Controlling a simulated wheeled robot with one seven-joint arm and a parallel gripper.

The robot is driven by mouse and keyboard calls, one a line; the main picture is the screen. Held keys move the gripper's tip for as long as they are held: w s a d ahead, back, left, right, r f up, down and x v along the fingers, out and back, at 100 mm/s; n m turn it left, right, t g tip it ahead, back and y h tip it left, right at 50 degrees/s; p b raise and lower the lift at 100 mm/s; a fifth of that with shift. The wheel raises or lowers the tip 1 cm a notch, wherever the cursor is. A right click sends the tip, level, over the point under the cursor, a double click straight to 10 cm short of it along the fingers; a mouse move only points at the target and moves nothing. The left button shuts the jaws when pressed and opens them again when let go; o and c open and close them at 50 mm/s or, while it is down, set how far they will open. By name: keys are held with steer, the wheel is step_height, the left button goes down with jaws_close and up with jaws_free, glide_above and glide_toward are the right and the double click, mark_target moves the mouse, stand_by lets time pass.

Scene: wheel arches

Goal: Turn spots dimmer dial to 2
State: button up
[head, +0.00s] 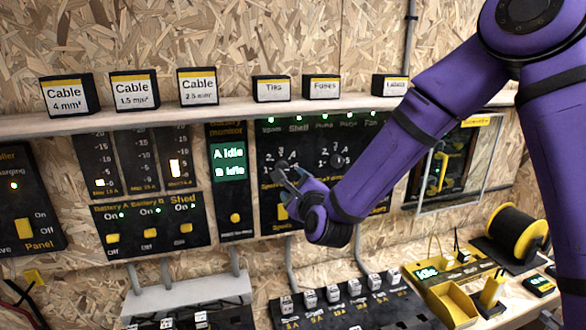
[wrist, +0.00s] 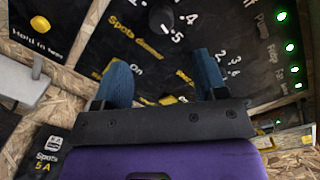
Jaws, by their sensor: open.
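The spots dimmer dial (wrist: 160,18) is a dark round knob near the top edge of the wrist view. White scale numbers, with 4 and 5 readable, stand to its right. Its yellow "Spots dimmer" label (wrist: 135,38) lies to its lower left. I cannot tell which number the knob points to. My gripper (wrist: 163,78) has its two blue fingers spread, with nothing between them, and the dial lies beyond the fingertips. In the head view my gripper (head: 284,182) is in front of the left part of the black control panel (head: 300,140) and hides part of that dial's area.
A second dial (head: 336,160) sits to the right on the same panel. Yellow switches, including one in the wrist view (wrist: 168,100), are close to my fingers. The battery monitor (head: 229,160) is to the left. A shelf (head: 225,106) with labelled boxes runs above.

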mark_target(283, 169)
steer(key=x, duration=1.1)
steer(key=shift+d, duration=0.15)
steer(key=c, duration=0.9)
